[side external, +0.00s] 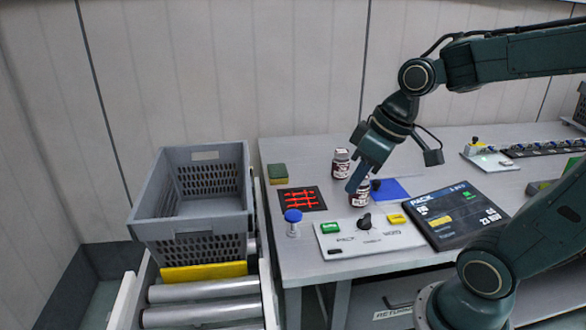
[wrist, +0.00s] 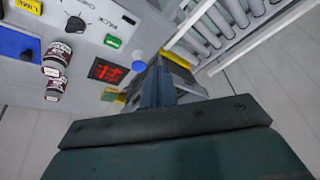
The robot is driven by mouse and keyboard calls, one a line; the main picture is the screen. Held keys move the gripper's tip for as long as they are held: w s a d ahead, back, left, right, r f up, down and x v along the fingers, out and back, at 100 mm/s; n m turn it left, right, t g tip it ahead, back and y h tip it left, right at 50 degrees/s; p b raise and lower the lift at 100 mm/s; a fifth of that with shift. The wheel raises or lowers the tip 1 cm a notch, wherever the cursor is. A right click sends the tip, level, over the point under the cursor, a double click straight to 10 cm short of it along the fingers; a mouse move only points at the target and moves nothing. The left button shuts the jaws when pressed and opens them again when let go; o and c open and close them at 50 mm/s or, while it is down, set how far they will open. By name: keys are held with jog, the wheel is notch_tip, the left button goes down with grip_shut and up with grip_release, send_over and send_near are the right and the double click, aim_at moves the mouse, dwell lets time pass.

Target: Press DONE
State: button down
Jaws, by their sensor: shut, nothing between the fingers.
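A white control panel (side external: 368,238) lies on the table with a green button (side external: 330,227), a black knob (side external: 365,221) and a yellow button (side external: 397,218). The green button also shows in the wrist view (wrist: 112,41). I cannot read DONE on any of them. A dark screen (side external: 462,214) beside the panel shows PACK and a small green patch. My gripper (side external: 352,188) is shut and empty, above the table behind the panel. In the side view its fingers overlap a brown bottle (side external: 359,199); I cannot tell if they touch. In the wrist view the fingers (wrist: 158,68) point away from the camera.
Another bottle (side external: 341,164) stands behind. A blue-topped button (side external: 293,216), a red-lit display (side external: 302,199) and a green-yellow sponge (side external: 278,174) are on the table's left. An empty grey tote (side external: 190,234) sits on rollers (side external: 205,290) left of the table. A blue mat (side external: 390,190) lies behind the panel.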

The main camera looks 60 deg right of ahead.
jog(key=w+d+f+y, duration=0.2)
jog(key=w+d+f, duration=0.3)
jog(key=w, duration=0.1)
jog(key=t+y, duration=0.2)
jog(key=y, duration=0.2)
send_over(335, 225)
jog(key=shift+f, duration=2.75)
jog(key=shift+f, duration=0.15)
jog(key=shift+f, duration=4.3)
